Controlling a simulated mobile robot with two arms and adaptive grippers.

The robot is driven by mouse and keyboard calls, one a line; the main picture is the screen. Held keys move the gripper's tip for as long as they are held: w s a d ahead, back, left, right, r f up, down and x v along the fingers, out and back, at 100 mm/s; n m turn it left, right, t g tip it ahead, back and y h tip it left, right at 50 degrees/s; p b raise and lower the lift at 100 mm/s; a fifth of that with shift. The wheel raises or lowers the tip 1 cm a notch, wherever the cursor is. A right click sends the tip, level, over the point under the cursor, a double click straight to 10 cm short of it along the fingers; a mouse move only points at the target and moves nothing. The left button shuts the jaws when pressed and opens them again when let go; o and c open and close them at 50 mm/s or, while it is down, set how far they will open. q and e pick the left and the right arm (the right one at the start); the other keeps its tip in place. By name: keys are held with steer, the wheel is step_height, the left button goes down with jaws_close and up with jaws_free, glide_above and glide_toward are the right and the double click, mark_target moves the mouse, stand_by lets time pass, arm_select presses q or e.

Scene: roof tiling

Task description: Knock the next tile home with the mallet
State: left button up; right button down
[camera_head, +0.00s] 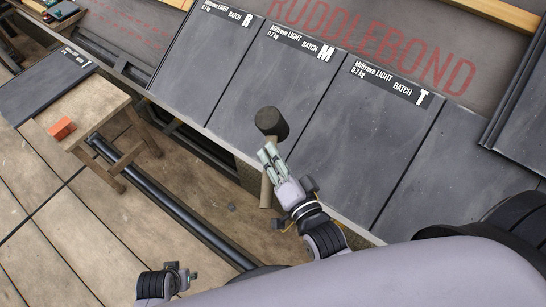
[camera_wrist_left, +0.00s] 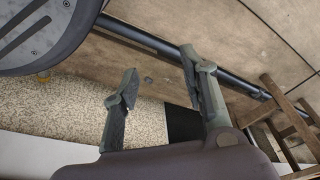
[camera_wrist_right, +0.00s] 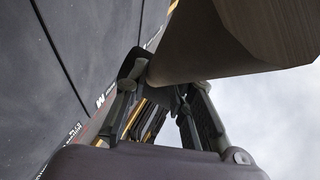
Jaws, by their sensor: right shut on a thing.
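The mallet has a dark cylindrical head (camera_head: 270,122) and a wooden handle (camera_head: 267,190). My right gripper (camera_head: 268,158) is shut on the handle, with the head just beyond its fingers, over the lower edge of the tiles. In the right wrist view the handle (camera_wrist_right: 235,40) passes between the fingers. Grey tiles lie in a row on the roof: the R tile (camera_head: 205,60), the M tile (camera_head: 265,90) and the T tile (camera_head: 360,135). Whether the mallet head touches a tile I cannot tell. My left gripper (camera_wrist_left: 160,75) is open and empty, low over the deck.
A wooden stool (camera_head: 95,110) at left bears a loose grey tile (camera_head: 45,88) and an orange block (camera_head: 62,129). A dark rail (camera_head: 180,210) runs along the plank deck (camera_head: 60,250). A small dark chip (camera_head: 231,207) lies on the deck. More dark tiles (camera_head: 525,115) lie at right.

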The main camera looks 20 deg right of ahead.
arm_select(q)
step_height(320, 180, up, 16)
steer(key=t+b, duration=0.1)
steer(key=b, duration=0.3)
steer(key=shift+s+a+f+b, duration=0.2)
steer(key=shift+b, duration=0.2)
arm_select(e)
steer(key=f, duration=0.1)
steer(key=w+d+f, duration=0.1)
steer(key=d+f, duration=0.1)
steer(key=shift+w+f, duration=0.25)
steer(key=shift+f, duration=0.1)
stand_by(0.4)
arm_select(q)
steer(key=shift+w+f+p, duration=0.3)
steer(key=shift+f+p, duration=0.15)
steer(key=shift+f, duration=0.15)
